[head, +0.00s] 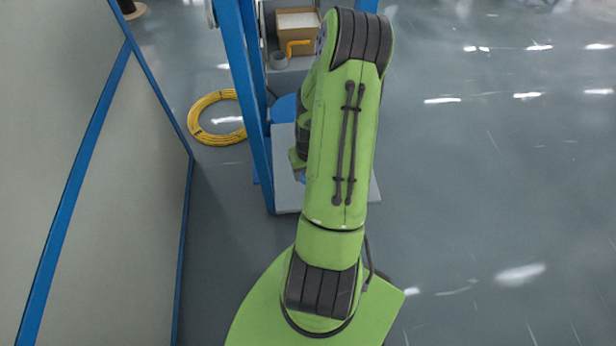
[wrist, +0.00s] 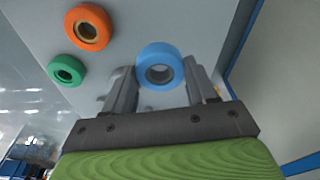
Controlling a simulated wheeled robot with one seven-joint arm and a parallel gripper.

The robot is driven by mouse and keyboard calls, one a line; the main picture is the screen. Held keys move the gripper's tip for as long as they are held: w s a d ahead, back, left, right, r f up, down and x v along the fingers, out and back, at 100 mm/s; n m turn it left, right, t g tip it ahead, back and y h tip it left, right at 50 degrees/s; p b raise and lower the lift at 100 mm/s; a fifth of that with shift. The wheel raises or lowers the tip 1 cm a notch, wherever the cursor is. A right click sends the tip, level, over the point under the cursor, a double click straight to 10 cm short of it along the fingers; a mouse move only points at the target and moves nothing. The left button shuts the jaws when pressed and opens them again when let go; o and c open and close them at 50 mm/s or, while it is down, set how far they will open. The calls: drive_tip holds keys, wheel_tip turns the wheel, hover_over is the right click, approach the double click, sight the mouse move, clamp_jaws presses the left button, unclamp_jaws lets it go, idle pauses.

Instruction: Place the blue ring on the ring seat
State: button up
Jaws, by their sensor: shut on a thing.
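The blue ring (wrist: 160,49) sits between the fingertips of my gripper (wrist: 160,70) in the wrist view, with its hole facing the camera. The gripper is shut on the ring, one finger on each side. A grey panel surface lies behind the ring; I cannot tell whether the ring touches it. I cannot make out the ring seat in either view.
An orange ring (wrist: 101,20) and a green ring (wrist: 68,60) are on the grey panel (wrist: 150,18), left of the blue ring. A blue frame post (head: 243,90) stands close left of my arm. A yellow cable coil (head: 203,103) lies on the floor. Open floor is at right.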

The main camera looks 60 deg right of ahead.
wheel_tip(320, 180, up, 5)
drive_tip(key=shift+r, duration=0.1)
idle(0.3)
drive_tip(key=w+a+f+n, duration=0.2)
drive_tip(key=w+a, duration=0.6)
drive_tip(key=a, duration=0.5)
drive_tip(key=w+a+f+n, duration=0.3)
drive_tip(key=w+a+n, duration=0.2)
drive_tip(key=w+a, duration=0.4)
drive_tip(key=a, duration=0.5)
drive_tip(key=shift+y, duration=0.4)
